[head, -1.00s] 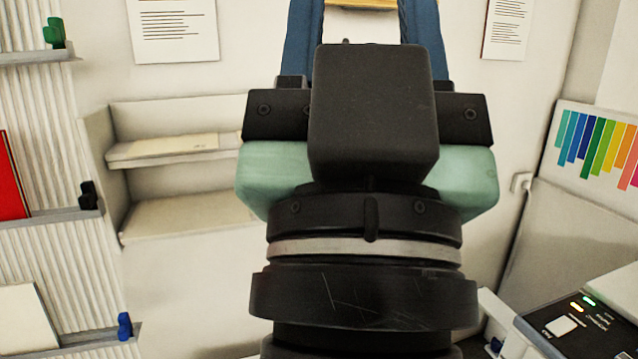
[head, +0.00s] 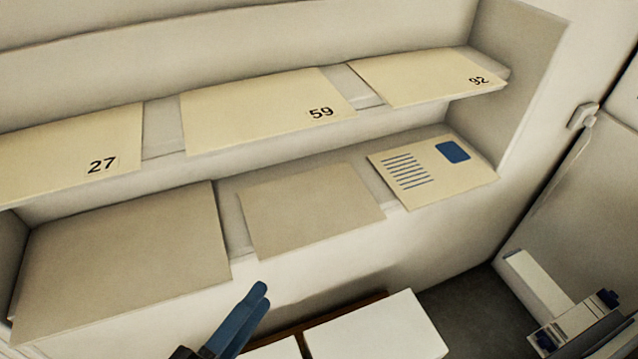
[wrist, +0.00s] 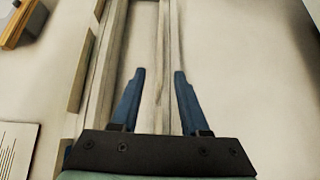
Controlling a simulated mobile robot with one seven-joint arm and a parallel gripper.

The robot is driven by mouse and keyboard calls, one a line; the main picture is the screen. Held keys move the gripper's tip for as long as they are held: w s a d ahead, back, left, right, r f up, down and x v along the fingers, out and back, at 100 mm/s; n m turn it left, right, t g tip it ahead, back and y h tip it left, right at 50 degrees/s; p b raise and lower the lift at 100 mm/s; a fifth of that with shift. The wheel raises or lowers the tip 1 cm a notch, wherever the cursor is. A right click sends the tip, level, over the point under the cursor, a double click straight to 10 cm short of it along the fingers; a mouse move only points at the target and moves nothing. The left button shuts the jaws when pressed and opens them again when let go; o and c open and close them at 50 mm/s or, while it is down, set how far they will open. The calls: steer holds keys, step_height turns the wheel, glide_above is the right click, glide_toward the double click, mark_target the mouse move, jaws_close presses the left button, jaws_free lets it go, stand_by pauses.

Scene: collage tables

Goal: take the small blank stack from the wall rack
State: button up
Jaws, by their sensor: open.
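The small blank stack (head: 310,208) is a plain beige stack lying in the middle of the lower shelf of the wall rack (head: 520,65). To its left lies a larger blank stack (head: 125,255); to its right lies a stack with blue lines and a blue square (head: 432,170). My gripper (head: 262,290) shows its blue fingers below and in front of the lower shelf, apart from the small stack. In the wrist view my gripper (wrist: 159,74) is open with nothing between its fingers; I cannot make out the small stack there for certain.
The upper shelf holds stacks marked 27 (head: 65,155), 59 (head: 260,105) and 92 (head: 425,75). White sheets or boxes (head: 380,330) lie below the rack. A white and blue device (head: 580,320) stands at lower right. The air before the lower shelf looks free.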

mark_target(298, 250)
steer(key=shift+p+x, duration=2.2)
steer(key=shift+x, duration=3.9)
steer(key=shift+s+d, duration=0.1)
steer(key=shift+s, duration=0.05)
jaws_close()
